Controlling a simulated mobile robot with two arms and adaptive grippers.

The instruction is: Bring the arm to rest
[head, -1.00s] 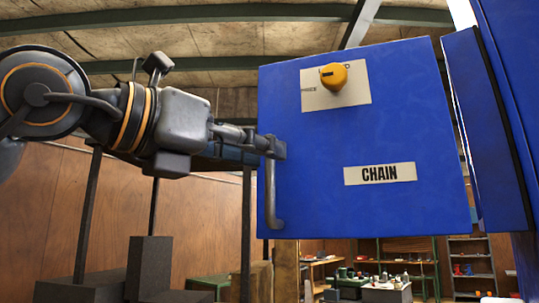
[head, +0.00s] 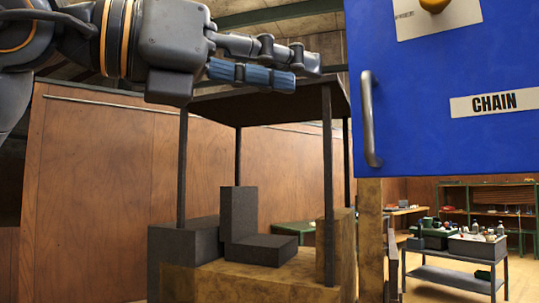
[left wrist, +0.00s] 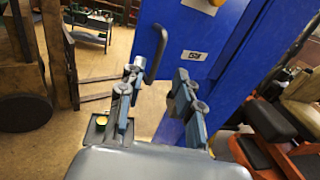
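The blue CHAIN panel (head: 430,140) fills the right of the head view, with a grey vertical handle (head: 369,120) on its left edge. My left gripper (head: 305,65) is left of the handle, apart from it and near the height of its top. In the left wrist view, the two fingers (left wrist: 158,72) stand apart with nothing between them. The panel (left wrist: 185,30) and handle (left wrist: 155,52) show beyond the fingertips. My right gripper is in neither view.
A dark-posted frame (head: 328,180) with a grey seat-like block (head: 262,249) stands below my left arm. A workbench (head: 450,278) stands at the back right. An orange-red machine (left wrist: 265,155) is at the lower right of the left wrist view. Wooden floor is visible near the bench.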

